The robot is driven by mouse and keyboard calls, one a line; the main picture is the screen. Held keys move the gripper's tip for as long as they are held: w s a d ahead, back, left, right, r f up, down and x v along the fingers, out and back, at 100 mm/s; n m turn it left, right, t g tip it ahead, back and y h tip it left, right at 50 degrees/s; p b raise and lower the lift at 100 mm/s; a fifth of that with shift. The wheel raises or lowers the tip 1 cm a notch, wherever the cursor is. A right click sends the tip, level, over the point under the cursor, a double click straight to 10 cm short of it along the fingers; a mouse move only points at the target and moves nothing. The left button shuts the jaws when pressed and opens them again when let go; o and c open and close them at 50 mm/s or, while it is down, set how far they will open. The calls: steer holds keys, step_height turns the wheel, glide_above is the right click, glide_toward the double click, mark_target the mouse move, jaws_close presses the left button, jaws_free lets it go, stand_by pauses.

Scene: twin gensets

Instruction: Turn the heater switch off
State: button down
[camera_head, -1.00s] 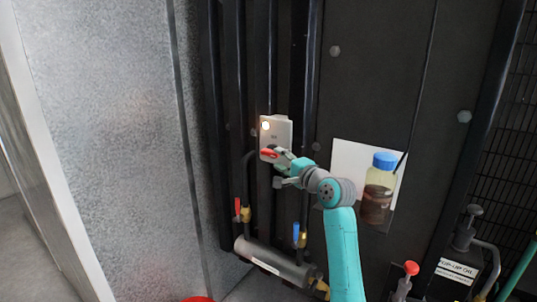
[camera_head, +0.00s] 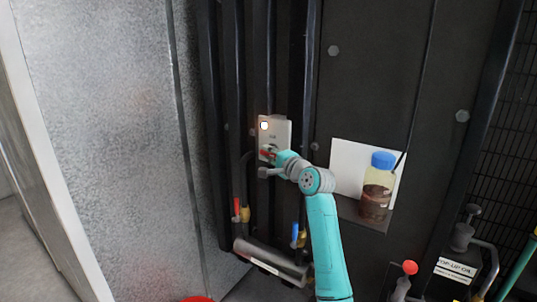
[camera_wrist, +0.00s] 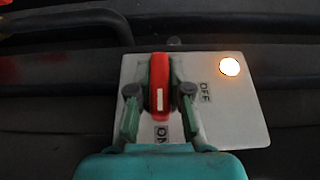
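The heater switch is a pale plate (camera_head: 281,132) on the dark panel, with a lit lamp (camera_head: 264,125) at its upper left. In the wrist view the plate (camera_wrist: 225,115) carries a red knob (camera_wrist: 159,82), ON and OFF labels, and the glowing lamp (camera_wrist: 230,66). The knob's white mark faces the ON label. My gripper (camera_head: 270,153) is at the knob; in the wrist view its fingers (camera_wrist: 160,98) stand on both sides of the knob, open, with narrow gaps. The knob is mostly hidden by the gripper in the head view.
A blue-capped bottle (camera_head: 377,187) of dark liquid is to the right of my arm. Below the switch are a grey cylinder (camera_head: 270,262), a red-handled valve (camera_head: 237,208) and a blue-handled valve (camera_head: 295,234). Dark vertical pipes run beside the plate.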

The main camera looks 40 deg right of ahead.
steer(key=shift+g, duration=0.3)
steer(key=n+g, duration=0.1)
steer(key=g, duration=0.2)
steer(key=shift+r+n, duration=0.1)
steer(key=shift+n, duration=0.2)
steer(key=g, duration=0.3)
steer(key=shift+n+g+h, duration=0.3)
steer(key=shift+n+g, duration=0.1)
steer(key=n+g+h, duration=0.1)
steer(key=g, duration=0.2)
steer(key=shift+g, duration=0.4)
steer(key=shift+n+g+h, duration=0.4)
steer(key=shift+g+h, duration=0.1)
steer(key=shift+g, duration=1.4)
